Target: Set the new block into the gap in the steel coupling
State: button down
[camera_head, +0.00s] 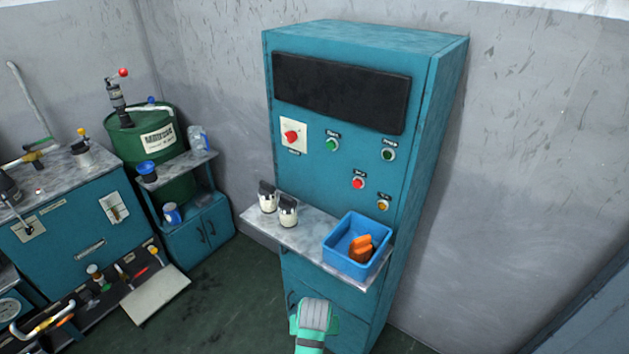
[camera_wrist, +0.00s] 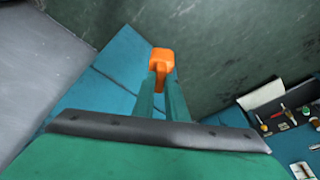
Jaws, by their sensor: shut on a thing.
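My gripper (camera_wrist: 160,80) is shut on an orange block (camera_wrist: 161,57) in the wrist view. The block sticks out past the fingertips, and its lower part is hidden between the teal fingers. In the head view a grey and teal part of my arm shows at the bottom, in front of the cabinet; the held block does not show there. More orange blocks (camera_head: 361,246) lie in a blue bin (camera_head: 341,262) on the cabinet's shelf. I cannot make out the steel coupling in either view.
A tall teal control cabinet (camera_head: 350,165) has buttons, a dark panel and a shelf (camera_head: 300,236) with two small jars (camera_head: 277,205). A green drum (camera_head: 143,140), a low side cabinet (camera_head: 200,230) and a workbench (camera_head: 75,220) with tools stand left. The green floor (camera_head: 225,300) between is clear.

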jog(key=s+f, duration=0.4)
jog(key=f, duration=0.1)
jog(key=shift+s+f, duration=0.15)
jog(key=shift+s, duration=0.05)
jog(key=shift+d, duration=0.1)
dwell(0.8)
dwell(0.7)
